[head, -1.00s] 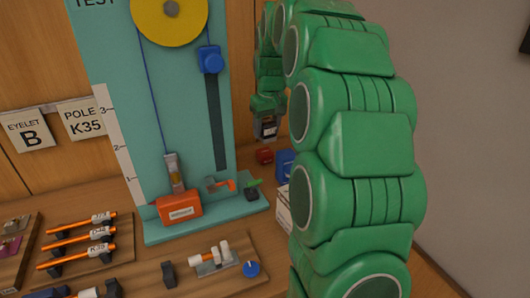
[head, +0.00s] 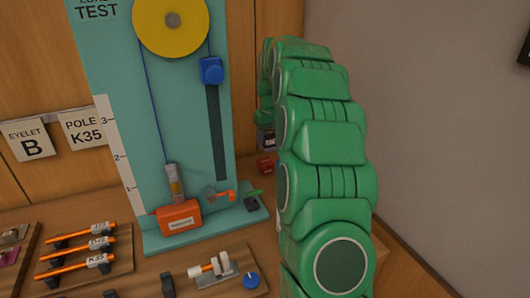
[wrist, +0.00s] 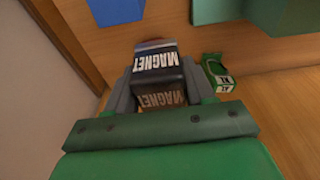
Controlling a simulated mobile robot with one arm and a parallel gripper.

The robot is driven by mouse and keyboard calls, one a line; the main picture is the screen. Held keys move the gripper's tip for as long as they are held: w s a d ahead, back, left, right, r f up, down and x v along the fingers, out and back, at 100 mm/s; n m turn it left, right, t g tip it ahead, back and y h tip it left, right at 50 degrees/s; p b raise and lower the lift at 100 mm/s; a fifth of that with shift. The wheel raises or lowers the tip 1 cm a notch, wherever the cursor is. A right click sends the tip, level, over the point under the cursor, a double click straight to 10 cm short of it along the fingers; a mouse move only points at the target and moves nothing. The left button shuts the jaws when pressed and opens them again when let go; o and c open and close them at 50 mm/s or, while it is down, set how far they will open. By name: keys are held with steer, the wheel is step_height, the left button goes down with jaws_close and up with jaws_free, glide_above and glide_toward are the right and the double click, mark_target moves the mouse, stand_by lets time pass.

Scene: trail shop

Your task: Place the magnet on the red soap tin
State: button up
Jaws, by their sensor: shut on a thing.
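My gripper (wrist: 158,95) is shut on the magnet (wrist: 155,64), a dark block with white "MAGNET" lettering, in the wrist view. In the head view the gripper (head: 266,133) shows at the left edge of my arm, with the magnet low in it. The red soap tin (head: 265,165) sits on the wooden bench just below the magnet in the head view, partly hidden by my arm. In the wrist view only a thin reddish edge shows behind the magnet, so I cannot tell whether the two touch.
A teal test board (head: 140,120) with an orange box (head: 179,217) stands to the left. A green clip-like item (wrist: 217,73) lies right of the gripper. A blue object (wrist: 115,10) is beyond the magnet. Racks with orange rods (head: 85,250) fill the bench's left.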

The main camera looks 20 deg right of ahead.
steer(key=shift+w+d+f, duration=0.35)
steer(key=shift+w+f, duration=0.85)
steer(key=shift+w, duration=0.05)
steer(key=shift+w+d+f, duration=0.35)
steer(key=shift+w+f, duration=0.85)
steer(key=shift+w, duration=0.1)
steer(key=shift+w+d+f, duration=0.35)
steer(key=shift+w+f, duration=0.85)
steer(key=shift+w, duration=0.05)
steer(key=shift+w+f, duration=0.1)
steer(key=shift+f, duration=1.5)
steer(key=shift+f, duration=0.15)
steer(key=o, duration=1.1)
steer(key=shift+o, duration=0.2)
step_height(320, 180, up, 12)
steer(key=s, duration=0.2)
